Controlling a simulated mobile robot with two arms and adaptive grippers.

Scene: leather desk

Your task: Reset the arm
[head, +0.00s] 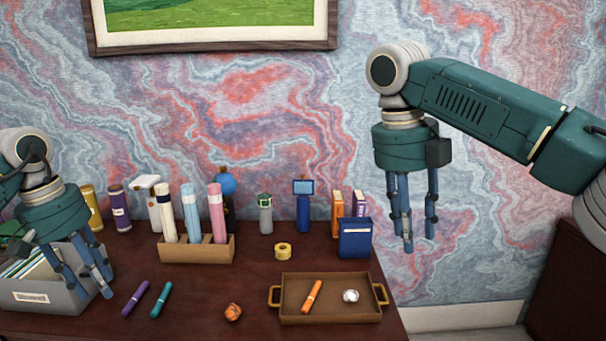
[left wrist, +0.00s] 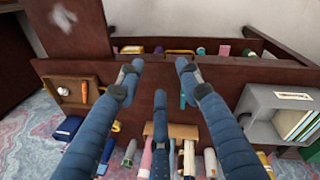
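My left gripper (head: 88,284) hangs over the left of the desk, in front of the grey file box (head: 45,294). In the left wrist view its blue fingers (left wrist: 158,76) are spread apart with nothing between them. My right gripper (head: 413,236) hangs in the air beyond the desk's right edge, fingers pointing down and apart, holding nothing. It is to the right of the dark blue box (head: 355,239) and above the level of the desktop.
A brown tray (head: 330,309) holds an orange marker and a crumpled silver ball. Purple (head: 135,298) and teal (head: 161,299) markers and a crumpled orange ball (head: 233,312) lie on the desk. A brown holder (head: 190,252) with several tubes stands behind, near yellow tape (head: 283,250).

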